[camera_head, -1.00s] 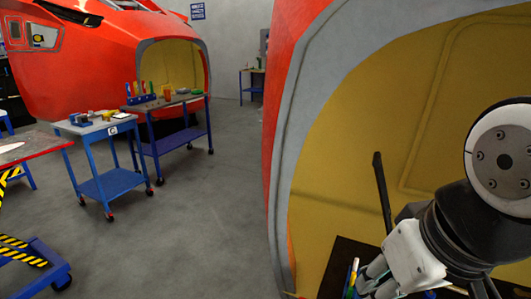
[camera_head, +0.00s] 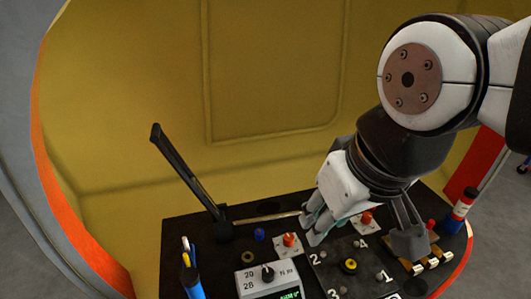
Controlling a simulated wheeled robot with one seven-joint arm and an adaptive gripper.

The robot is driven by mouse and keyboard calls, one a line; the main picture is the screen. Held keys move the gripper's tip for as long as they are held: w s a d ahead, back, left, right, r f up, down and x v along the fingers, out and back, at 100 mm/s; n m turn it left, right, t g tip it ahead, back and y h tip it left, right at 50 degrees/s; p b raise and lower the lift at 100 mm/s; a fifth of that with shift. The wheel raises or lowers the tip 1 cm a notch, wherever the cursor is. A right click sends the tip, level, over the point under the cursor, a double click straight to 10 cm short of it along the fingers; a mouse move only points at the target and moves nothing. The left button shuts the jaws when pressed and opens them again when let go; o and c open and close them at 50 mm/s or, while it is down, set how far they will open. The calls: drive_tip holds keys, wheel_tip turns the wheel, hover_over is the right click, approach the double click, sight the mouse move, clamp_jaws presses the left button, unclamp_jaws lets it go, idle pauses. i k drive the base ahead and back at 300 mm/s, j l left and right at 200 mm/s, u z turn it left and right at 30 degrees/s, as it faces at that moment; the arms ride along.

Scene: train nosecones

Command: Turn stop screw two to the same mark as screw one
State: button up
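A dark plate (camera_head: 368,262) carries the numbers 1, 2, 3 and 4 around a yellow and black knob (camera_head: 349,266). Screw two (camera_head: 323,254) is a small round head beside the 2 at the plate's upper left. Screw one (camera_head: 379,278) is a small head beside the 1 at the lower right. Their marks are too small to read.
The black bench (camera_head: 205,235) also holds a raised black lever (camera_head: 180,165), a grey box with dial (camera_head: 268,276), a blue pen cup (camera_head: 194,288), red knobs (camera_head: 289,240), brass parts (camera_head: 431,262) and a bottle (camera_head: 459,208). The yellow nosecone wall (camera_head: 120,130) encloses it.

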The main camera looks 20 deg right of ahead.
sight(288, 238)
drive_tip(key=z, duration=0.6)
drive_tip(key=u, duration=0.25)
drive_tip(key=k+l+u, duration=0.2)
drive_tip(key=i+z, duration=0.1)
drive_tip(key=z, duration=0.6)
drive_tip(key=i+l, duration=0.15)
drive_tip(key=l, duration=0.15)
drive_tip(key=i+l+u, duration=0.15)
drive_tip(key=i+l+z, duration=0.2)
drive_tip(key=k+j, duration=0.05)
